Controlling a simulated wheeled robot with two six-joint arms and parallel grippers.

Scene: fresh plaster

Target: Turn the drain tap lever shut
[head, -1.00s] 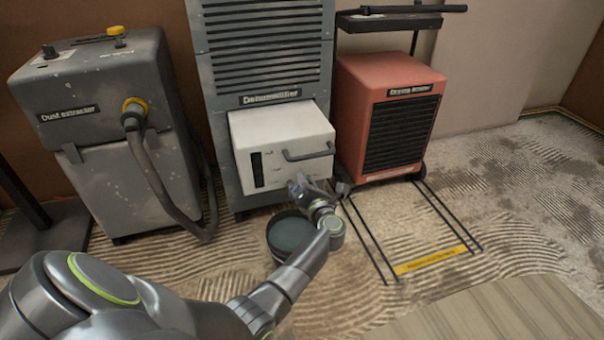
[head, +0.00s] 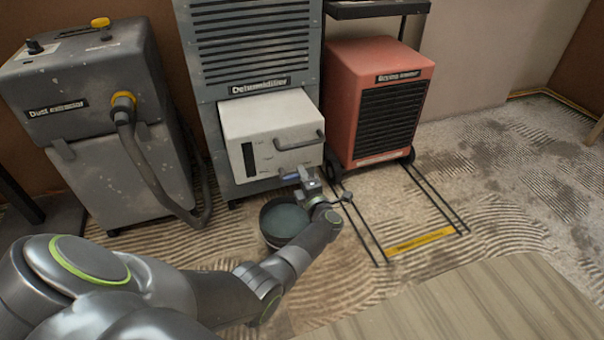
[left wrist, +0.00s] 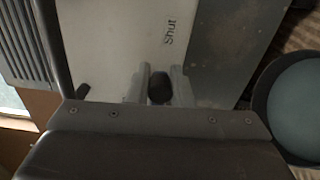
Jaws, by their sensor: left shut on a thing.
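The dehumidifier (head: 208,120) stands at the back with a white tank (head: 262,124) in its lower front. My left gripper (head: 302,176) is at the tank's bottom right corner, with a small blue part (head: 290,176) beside it. In the left wrist view, the two fingers (left wrist: 158,86) are shut on a dark, rounded piece (left wrist: 160,90), which looks like the end of the tap lever. The word "Shut" is printed on the white panel (left wrist: 110,40) just beyond the fingers. The rest of the lever and the tap body are hidden. My right gripper is out of view.
A round dark bucket (head: 265,233) of grey-green liquid stands on the floor below, left of my gripper; its rim also shows in the left wrist view (left wrist: 262,110). A dust extractor (head: 75,90) stands left, a red drying machine (head: 345,90) right. Floor rails (head: 362,232) lie in front.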

